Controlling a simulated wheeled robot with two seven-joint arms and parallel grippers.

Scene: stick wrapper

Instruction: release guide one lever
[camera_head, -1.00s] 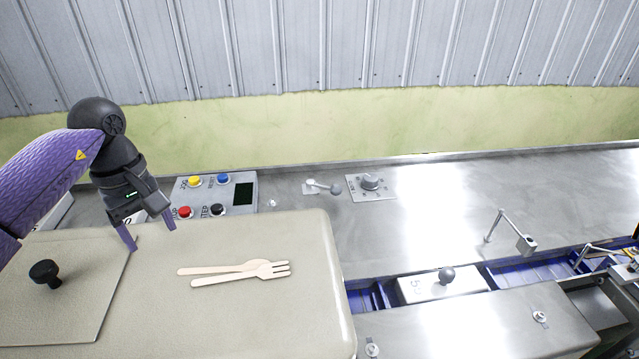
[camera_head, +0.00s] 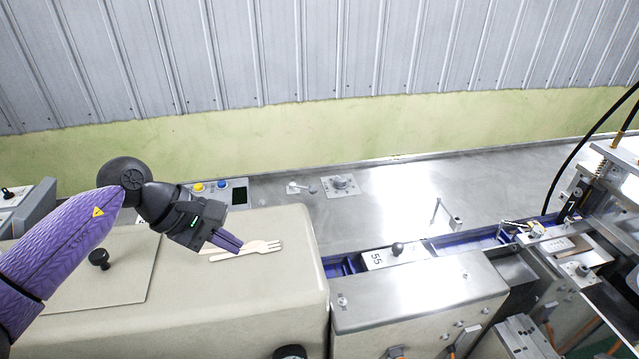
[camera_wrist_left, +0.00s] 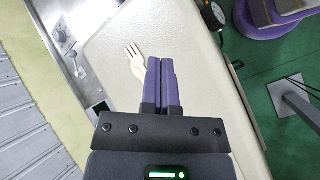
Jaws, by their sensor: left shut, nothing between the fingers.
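Which lever belongs to guide one is not marked clearly. A small lever (camera_head: 296,187) with a round grey knob lies on the steel top behind the beige cover. A plate marked 55 (camera_head: 374,259) with a dark ball knob (camera_head: 397,249) sits over the blue channel, and a thin bent arm (camera_head: 437,212) stands behind it. My left gripper (camera_head: 238,245) hangs over the beige cover, left of the marked plate and apart from these levers. Its purple fingers (camera_wrist_left: 161,63) are together and empty in the left wrist view. My right gripper is out of view.
Wooden forks (camera_head: 262,248) lie on the beige cover (camera_head: 230,300), partly hidden by my gripper. A button box (camera_head: 240,192) and a dial (camera_head: 342,184) stand behind. Machine parts with cables (camera_head: 600,180) crowd the right. The steel top (camera_head: 400,190) has free room.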

